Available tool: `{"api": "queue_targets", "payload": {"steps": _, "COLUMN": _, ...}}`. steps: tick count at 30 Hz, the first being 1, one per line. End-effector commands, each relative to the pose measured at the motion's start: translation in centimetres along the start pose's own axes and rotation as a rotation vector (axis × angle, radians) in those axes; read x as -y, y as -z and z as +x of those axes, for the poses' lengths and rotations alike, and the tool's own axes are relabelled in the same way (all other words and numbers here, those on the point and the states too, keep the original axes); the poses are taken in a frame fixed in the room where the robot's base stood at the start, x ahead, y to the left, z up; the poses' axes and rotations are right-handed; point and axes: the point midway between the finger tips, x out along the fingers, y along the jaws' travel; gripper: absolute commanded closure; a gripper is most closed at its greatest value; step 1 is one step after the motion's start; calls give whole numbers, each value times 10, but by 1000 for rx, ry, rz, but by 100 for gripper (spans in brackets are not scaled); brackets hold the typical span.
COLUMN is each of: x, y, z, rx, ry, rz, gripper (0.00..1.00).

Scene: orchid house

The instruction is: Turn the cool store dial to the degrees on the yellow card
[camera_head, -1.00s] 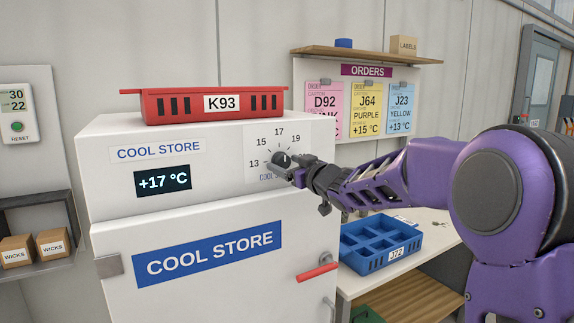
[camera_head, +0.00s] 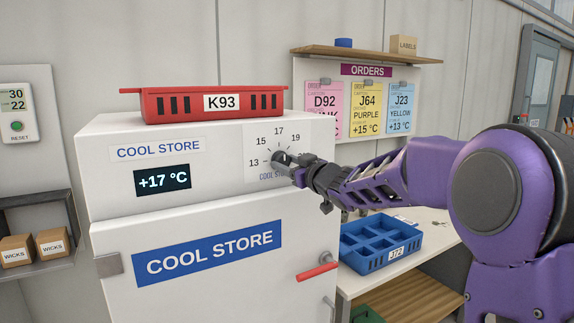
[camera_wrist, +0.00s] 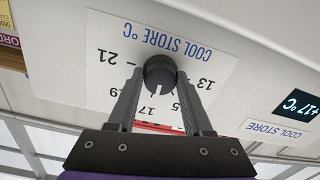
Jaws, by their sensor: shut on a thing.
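The cool store dial (camera_head: 282,159) is a dark round knob on a white scale plate on the cool store's upper front. In the wrist view the dial (camera_wrist: 160,73) sits between the two fingers of my gripper (camera_wrist: 158,82), which is shut on it. My gripper (camera_head: 288,165) partly covers the dial in the head view. A light mark on the knob faces roughly the 17 side; its exact setting is hard to read. The display (camera_head: 163,180) reads +17 °C. The yellow card (camera_head: 366,110) on the orders board reads J64, PURPLE, +15 °C.
A red crate (camera_head: 180,107) marked K93 stands on top of the cool store (camera_head: 110,135). A red door handle (camera_head: 317,272) is below the dial. A blue tray (camera_head: 378,262) marked J72 is on the bench at right, under my arm. Pink (camera_head: 322,125) and blue (camera_head: 400,125) cards flank the yellow one.

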Motion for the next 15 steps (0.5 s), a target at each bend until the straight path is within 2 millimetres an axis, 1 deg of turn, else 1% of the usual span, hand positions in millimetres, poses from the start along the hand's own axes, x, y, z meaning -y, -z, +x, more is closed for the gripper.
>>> {"api": "queue_targets", "payload": {"steps": 5, "x": 2, "y": -1, "z": 1, "rx": 1, "ry": 3, "rz": -107, "gripper": 100}}
{"api": "queue_targets", "payload": {"steps": 15, "x": 2, "y": 0, "z": 1, "rx": 8, "ry": 4, "rz": -393, "gripper": 100}}
